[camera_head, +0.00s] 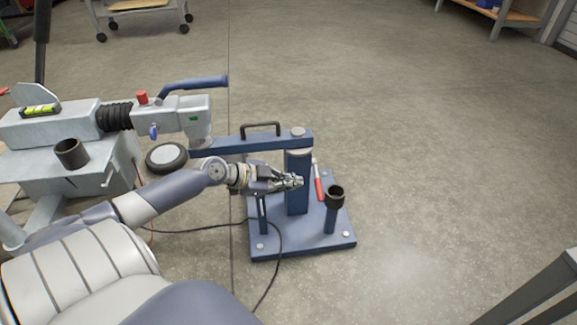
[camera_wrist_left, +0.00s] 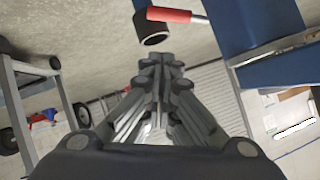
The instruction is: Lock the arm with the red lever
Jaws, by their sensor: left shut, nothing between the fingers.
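The red lever (camera_head: 319,188) stands beside the blue post (camera_head: 297,185) on the blue base plate (camera_head: 265,240), leaning slightly. In the left wrist view the red lever (camera_wrist_left: 170,14) crosses near the top, in front of a black ring. The blue arm (camera_head: 255,143) with a black handle runs from the post's top to the left, under the coupling. My left gripper (camera_head: 299,182) is shut and empty, in front of the post and left of the lever, and appears apart from the lever. My right gripper is not in view.
A black cup on a short blue post (camera_head: 335,195) stands right of the lever. The grey trailer coupling (camera_head: 170,117) with a blue handle is at left, with a small wheel (camera_head: 167,156) below. A black cable lies on the floor.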

